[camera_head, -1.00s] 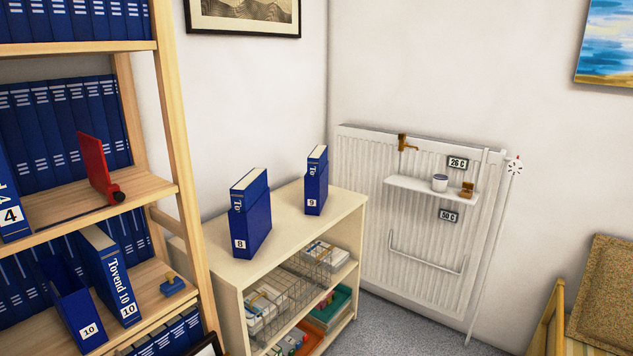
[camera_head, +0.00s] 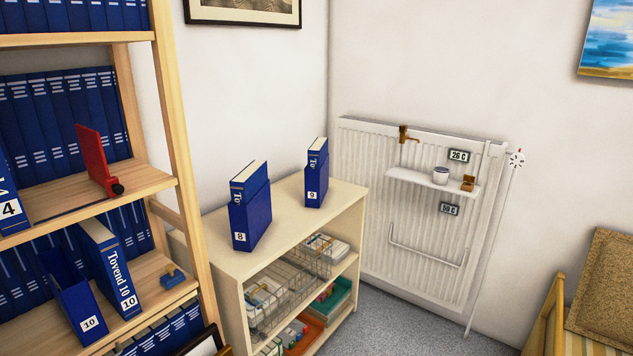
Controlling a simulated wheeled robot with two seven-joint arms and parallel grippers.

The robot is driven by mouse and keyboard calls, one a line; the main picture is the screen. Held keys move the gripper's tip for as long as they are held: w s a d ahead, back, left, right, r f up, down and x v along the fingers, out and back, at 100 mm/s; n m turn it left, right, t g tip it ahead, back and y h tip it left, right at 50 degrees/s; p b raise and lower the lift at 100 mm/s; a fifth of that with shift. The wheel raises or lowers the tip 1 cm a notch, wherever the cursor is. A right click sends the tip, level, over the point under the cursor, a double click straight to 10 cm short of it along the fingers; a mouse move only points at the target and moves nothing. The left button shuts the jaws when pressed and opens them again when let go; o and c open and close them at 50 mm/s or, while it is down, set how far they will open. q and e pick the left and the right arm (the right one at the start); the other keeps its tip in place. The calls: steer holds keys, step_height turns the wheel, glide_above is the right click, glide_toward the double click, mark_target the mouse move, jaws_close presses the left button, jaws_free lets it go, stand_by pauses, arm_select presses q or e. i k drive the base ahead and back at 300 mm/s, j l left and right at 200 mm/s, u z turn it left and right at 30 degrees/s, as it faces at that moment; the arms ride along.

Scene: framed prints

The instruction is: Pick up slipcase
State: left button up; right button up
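Blue slipcases hold books on the low cabinet (camera_head: 285,225). The slipcase marked 8 (camera_head: 255,222) stands upright with a book (camera_head: 246,178) showing above its top. The slipcase marked 9 (camera_head: 315,190) stands behind it to the right, also with a book in it. On the wooden shelf at the left, an open slipcase marked 10 (camera_head: 80,315) stands tilted and looks empty. The blue book Tovend 10 (camera_head: 112,275) stands beside it to the right. Neither of my grippers is in view.
A wooden bookcase (camera_head: 170,120) with rows of blue volumes fills the left. A red bookend (camera_head: 95,160) and a small blue object (camera_head: 173,277) stand on its shelves. A white radiator (camera_head: 370,200) with a small shelf is at the back. Grey floor shows in front of the radiator.

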mark_target(316, 181)
steer(key=i+l+u, duration=0.3)
steer(key=i+l, duration=0.15)
steer(key=i+l+u, duration=0.3)
steer(key=i+l, duration=0.35)
steer(key=i+l+u, duration=0.25)
steer(key=i+l, duration=0.2)
steer(key=l, duration=0.25)
